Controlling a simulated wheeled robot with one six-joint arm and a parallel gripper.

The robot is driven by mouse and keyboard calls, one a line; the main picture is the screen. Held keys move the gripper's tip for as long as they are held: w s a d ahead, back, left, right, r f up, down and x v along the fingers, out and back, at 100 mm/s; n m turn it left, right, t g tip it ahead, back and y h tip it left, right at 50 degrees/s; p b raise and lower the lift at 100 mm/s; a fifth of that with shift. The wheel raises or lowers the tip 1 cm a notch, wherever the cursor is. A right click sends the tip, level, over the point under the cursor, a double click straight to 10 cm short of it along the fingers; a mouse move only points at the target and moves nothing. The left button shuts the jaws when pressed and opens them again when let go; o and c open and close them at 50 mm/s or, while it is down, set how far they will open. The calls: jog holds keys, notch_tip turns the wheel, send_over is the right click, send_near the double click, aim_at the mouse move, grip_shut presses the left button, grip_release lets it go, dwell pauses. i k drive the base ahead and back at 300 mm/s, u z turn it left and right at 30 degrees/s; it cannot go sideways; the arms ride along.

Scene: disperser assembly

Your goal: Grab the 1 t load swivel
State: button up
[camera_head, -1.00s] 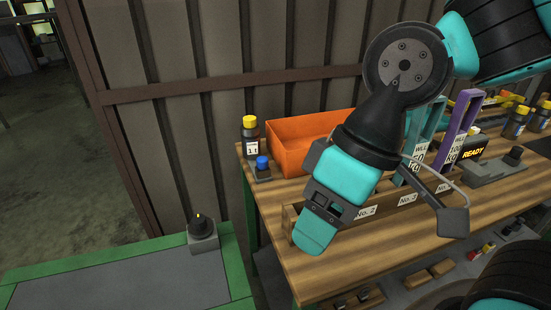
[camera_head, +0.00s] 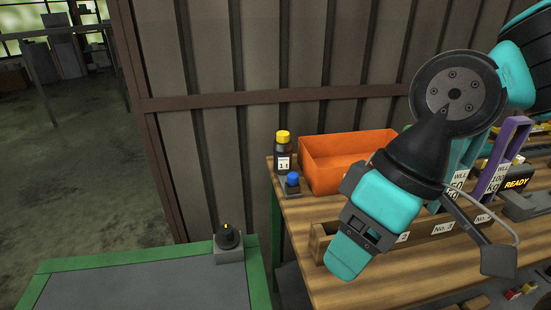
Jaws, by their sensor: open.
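The 1 t load swivel (camera_head: 283,153) is a dark cylinder with a yellow top and a white "1 t" label. It stands upright at the back left corner of the wooden bench, left of the orange bin. My gripper (camera_head: 348,258) hangs over the front part of the bench, to the right of the swivel and nearer to me, apart from it. Its teal housing hides most of the jaws, and I see nothing held in them.
A blue-topped piece (camera_head: 292,183) stands just in front of the swivel. The orange bin (camera_head: 335,165) is close on its right. A wooden rack with numbered labels (camera_head: 320,243) lies below my arm. A green-edged table (camera_head: 140,266) with a black knob (camera_head: 228,237) is at left.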

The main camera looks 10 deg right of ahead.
aim_at(282, 153)
jog(key=k, duration=0.5)
jog(key=z, duration=1.95)
jog(key=i, duration=0.9)
jog(key=u, duration=3.2)
jog(key=i, duration=0.5)
jog(key=z, duration=0.05)
